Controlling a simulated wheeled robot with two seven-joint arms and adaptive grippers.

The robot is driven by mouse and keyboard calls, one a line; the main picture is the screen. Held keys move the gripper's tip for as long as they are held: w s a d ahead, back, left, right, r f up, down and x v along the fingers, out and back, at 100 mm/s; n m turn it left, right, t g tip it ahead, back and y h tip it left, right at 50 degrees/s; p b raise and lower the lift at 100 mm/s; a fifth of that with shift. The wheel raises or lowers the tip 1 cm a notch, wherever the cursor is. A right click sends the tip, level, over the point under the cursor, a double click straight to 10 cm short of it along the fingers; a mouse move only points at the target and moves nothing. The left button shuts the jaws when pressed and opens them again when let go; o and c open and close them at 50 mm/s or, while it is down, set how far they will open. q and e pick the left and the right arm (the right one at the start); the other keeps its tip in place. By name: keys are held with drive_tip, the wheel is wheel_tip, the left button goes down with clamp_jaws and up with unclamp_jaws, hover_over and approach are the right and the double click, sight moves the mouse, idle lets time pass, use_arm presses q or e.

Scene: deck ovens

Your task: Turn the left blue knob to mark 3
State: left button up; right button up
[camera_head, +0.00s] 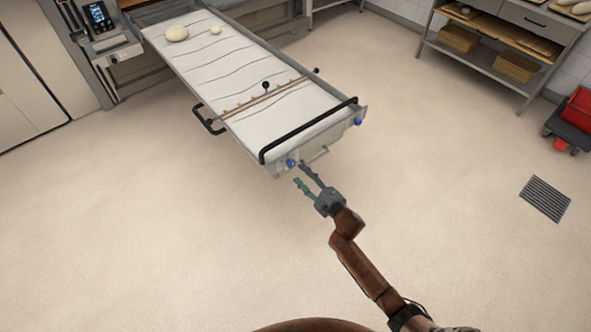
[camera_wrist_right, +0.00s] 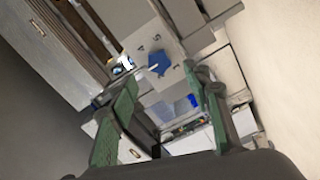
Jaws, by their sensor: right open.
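The left blue knob (camera_head: 291,163) sits on the near end face of the long loader table, at its left corner. My right gripper (camera_head: 301,174) is open, just in front of this end face, with its fingertips close to the knob. I cannot tell whether they touch it. In the right wrist view a blue knob (camera_wrist_right: 159,63) shows on a grey panel just beyond and between the two green fingers (camera_wrist_right: 160,77). The knob's marks are too small to read. A second blue knob (camera_head: 358,121) is at the right corner of the same end. My left gripper is out of view.
The loader table (camera_head: 215,62) has a white cloth top, a black bar (camera_head: 310,130) across its near end and a black side handle (camera_head: 208,120). Dough pieces (camera_head: 176,33) lie at its far end. A shelf rack (camera_head: 500,35) stands at upper right.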

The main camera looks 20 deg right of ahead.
drive_tip(key=v, duration=0.6)
drive_tip(key=shift+s, duration=0.25)
drive_tip(key=s+d+f+m+g+h+p, duration=0.2)
drive_tip(key=s+d+f+m, duration=0.15)
drive_tip(key=f, duration=0.45)
drive_tip(key=s+d+f+m+g+h+p, duration=0.1)
drive_tip(key=s+d+f+m+h, duration=0.2)
drive_tip(key=f, duration=0.6)
drive_tip(key=s+d+f+m+g+p, duration=0.3)
drive_tip(key=s+f+m+g, duration=0.15)
drive_tip(key=s+f, duration=1.3)
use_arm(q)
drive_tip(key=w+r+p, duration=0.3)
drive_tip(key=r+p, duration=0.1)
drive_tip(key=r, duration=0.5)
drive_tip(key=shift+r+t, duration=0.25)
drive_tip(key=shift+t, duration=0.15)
use_arm(e)
drive_tip(key=s+f+m+g, duration=0.2)
drive_tip(key=s+f+g, duration=0.1)
drive_tip(key=s, duration=1.1)
drive_tip(key=s+a+f+m+g+h, duration=0.1)
drive_tip(key=s+f, duration=0.4)
drive_tip(key=s, duration=1)
drive_tip(key=s+a+f+m+g, duration=0.1)
drive_tip(key=s+f+m+g, duration=0.2)
drive_tip(key=s, duration=1.1)
drive_tip(key=shift+s+a+f+g, duration=0.25)
drive_tip(key=shift+s+f+g, duration=0.2)
drive_tip(key=shift+g, duration=0.6)
